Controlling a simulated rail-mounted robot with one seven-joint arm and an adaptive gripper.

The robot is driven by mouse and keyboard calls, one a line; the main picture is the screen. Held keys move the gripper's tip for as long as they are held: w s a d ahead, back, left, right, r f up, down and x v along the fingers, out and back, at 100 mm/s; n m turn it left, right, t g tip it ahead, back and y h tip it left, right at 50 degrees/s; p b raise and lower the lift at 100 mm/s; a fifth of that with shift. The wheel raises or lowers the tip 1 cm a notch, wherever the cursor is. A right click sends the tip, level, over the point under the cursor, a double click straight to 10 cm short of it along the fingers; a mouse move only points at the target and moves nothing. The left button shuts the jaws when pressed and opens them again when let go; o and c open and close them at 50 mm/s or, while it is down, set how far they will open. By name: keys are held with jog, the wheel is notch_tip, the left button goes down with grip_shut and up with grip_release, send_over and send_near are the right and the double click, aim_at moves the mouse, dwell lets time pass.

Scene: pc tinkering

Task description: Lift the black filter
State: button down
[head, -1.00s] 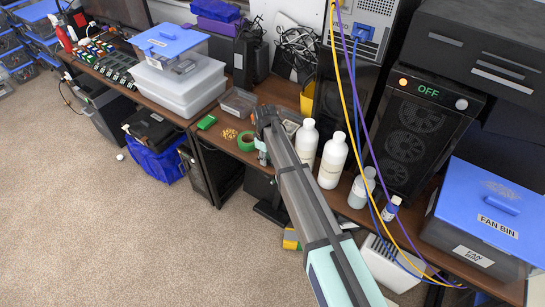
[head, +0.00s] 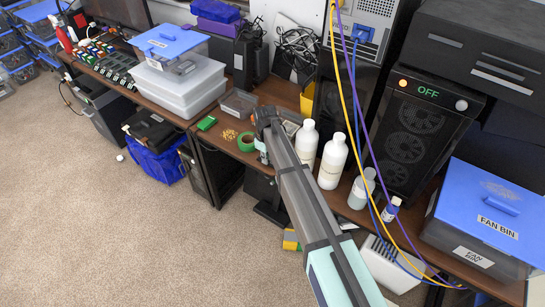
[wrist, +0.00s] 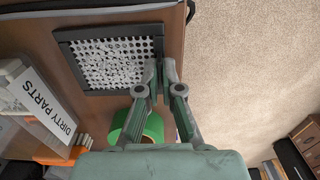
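The black filter (wrist: 112,87) shows in the wrist view as a square black frame around a pale grid of round holes, over the brown tabletop. My gripper (wrist: 160,73) is at its right edge, with one finger on each side of the frame bar. The fingers are close together and look shut on that bar. In the head view my gripper (head: 264,118) is over the table between the green tape and the white bottles. My arm hides most of the filter there.
A green tape roll (head: 246,142) stands close to my gripper, with white bottles (head: 333,161) to the right. A box labelled DIRTY PARTS (wrist: 50,108) is left in the wrist view. Yellow and blue cables (head: 352,100) hang further right. Open carpet lies in front.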

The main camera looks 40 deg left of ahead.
jog(key=shift+s+r+p, duration=0.25)
jog(key=shift+r+p, duration=0.1)
jog(key=shift+r, duration=0.5)
jog(key=shift+s+r+p, duration=0.25)
jog(key=shift+r+p, duration=0.05)
jog(key=shift+r, duration=0.55)
dwell(0.4)
jog(key=shift+r+p, duration=1.05)
jog(key=shift+r, duration=1.45)
jog(key=shift+d, duration=0.1)
